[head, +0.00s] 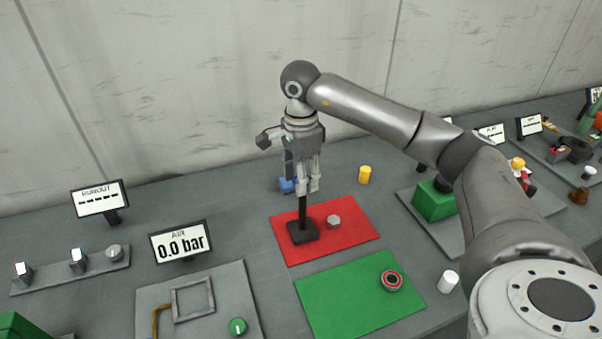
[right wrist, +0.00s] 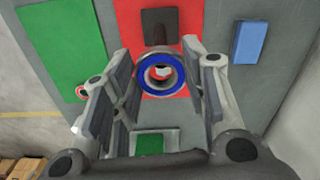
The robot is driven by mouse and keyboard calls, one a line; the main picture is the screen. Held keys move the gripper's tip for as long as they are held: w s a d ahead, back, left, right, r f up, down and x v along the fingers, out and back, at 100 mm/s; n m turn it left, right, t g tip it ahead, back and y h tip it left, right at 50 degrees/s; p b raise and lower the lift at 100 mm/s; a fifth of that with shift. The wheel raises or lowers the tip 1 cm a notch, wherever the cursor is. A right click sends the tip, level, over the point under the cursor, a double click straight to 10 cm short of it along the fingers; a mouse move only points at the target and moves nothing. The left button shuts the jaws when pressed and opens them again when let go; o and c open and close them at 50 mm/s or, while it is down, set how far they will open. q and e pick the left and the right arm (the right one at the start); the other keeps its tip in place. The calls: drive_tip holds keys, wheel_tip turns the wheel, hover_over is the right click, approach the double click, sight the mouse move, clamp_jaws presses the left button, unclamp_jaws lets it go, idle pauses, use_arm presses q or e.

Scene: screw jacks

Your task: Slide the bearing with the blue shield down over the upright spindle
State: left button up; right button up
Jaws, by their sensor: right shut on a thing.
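The bearing with the blue shield (right wrist: 142,73) is between the fingers of my right gripper (right wrist: 160,80), which is shut on it; its blue ring faces the wrist camera. In the head view my right gripper (head: 308,187) points down above the dark upright spindle (head: 303,212), whose square base (head: 303,233) stands on the red mat (head: 350,245). The base also shows in the right wrist view (right wrist: 160,22), beyond the bearing. The fingers hide the bearing in the head view, and I cannot tell whether it touches the spindle tip. My left gripper is out of view.
A grey hex nut (head: 333,221) lies on the red mat beside the base. A red-shielded bearing (head: 391,281) lies on the green mat (head: 340,305). A blue block (head: 287,186) is behind the gripper; a yellow cylinder (head: 364,175) and white cylinder (head: 448,281) stand to the right.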

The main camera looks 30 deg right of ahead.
drive_tip(key=shift+f+b, duration=0.3)
drive_tip(key=shift+f, duration=0.35)
drive_tip(key=shift+f+b, duration=2.5)
drive_tip(key=shift+f, duration=0.8)
drive_tip(key=o, duration=1.1)
drive_tip(key=shift+o, duration=0.2)
wheel_tip(320, 180, up, 12)
drive_tip(key=shift+r, duration=0.1)
